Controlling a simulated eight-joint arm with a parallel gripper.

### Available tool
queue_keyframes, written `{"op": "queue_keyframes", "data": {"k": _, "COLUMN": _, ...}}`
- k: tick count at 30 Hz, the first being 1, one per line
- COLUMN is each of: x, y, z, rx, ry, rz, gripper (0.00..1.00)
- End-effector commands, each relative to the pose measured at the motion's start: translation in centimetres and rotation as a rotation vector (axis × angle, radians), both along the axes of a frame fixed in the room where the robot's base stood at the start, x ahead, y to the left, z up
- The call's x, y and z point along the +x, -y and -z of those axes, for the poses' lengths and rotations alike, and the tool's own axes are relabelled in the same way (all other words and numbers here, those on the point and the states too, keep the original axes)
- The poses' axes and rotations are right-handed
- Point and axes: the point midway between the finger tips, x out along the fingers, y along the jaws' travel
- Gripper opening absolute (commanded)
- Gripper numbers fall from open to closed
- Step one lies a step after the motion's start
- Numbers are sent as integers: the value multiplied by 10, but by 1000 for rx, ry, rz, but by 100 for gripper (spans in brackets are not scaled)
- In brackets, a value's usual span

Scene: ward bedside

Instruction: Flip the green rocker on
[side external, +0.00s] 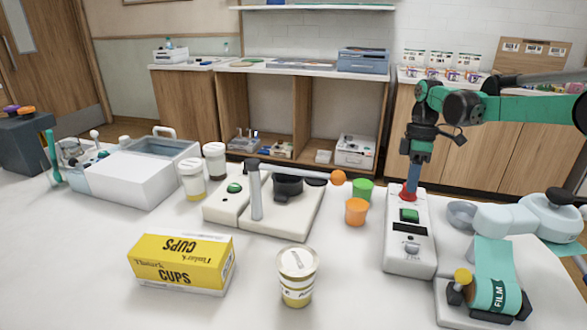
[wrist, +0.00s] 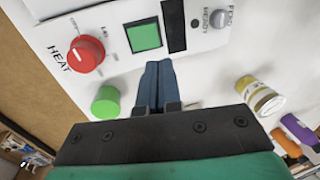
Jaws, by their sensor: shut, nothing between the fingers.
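The green rocker (side external: 409,215) is a square green switch on top of a white control box (side external: 408,255). The rocker also shows in the wrist view (wrist: 143,35), beside a red knob (wrist: 76,54) marked HEAT. My gripper (side external: 412,182) points down over the far end of the box, by the red knob in the side external view. Its blue fingers (wrist: 159,65) are shut together and empty. In the wrist view their tips appear just below the rocker, with a gap between; I cannot tell their height. Which way the rocker is tipped is unclear.
A grey READY knob (wrist: 217,19) is on the same box. A film sealer (side external: 495,285) stands close on the right. Another device has a green button (side external: 235,187).

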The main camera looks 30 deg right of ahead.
Motion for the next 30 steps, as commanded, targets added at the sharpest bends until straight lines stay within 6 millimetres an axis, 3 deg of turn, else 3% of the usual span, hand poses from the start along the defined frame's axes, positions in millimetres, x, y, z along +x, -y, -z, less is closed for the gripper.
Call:
{"op": "queue_keyframes", "data": {"k": 3, "x": -3, "y": -3, "z": 21, "rx": 1, "ry": 1, "rz": -1, "gripper": 0}}
{"op": "queue_keyframes", "data": {"k": 10, "x": -7, "y": -6, "z": 46, "rx": 0, "ry": 3, "rz": -1, "gripper": 0}}
{"op": "queue_keyframes", "data": {"k": 30, "x": -8, "y": -8, "z": 56, "rx": -72, "ry": 72, "rz": 3, "gripper": 0}}
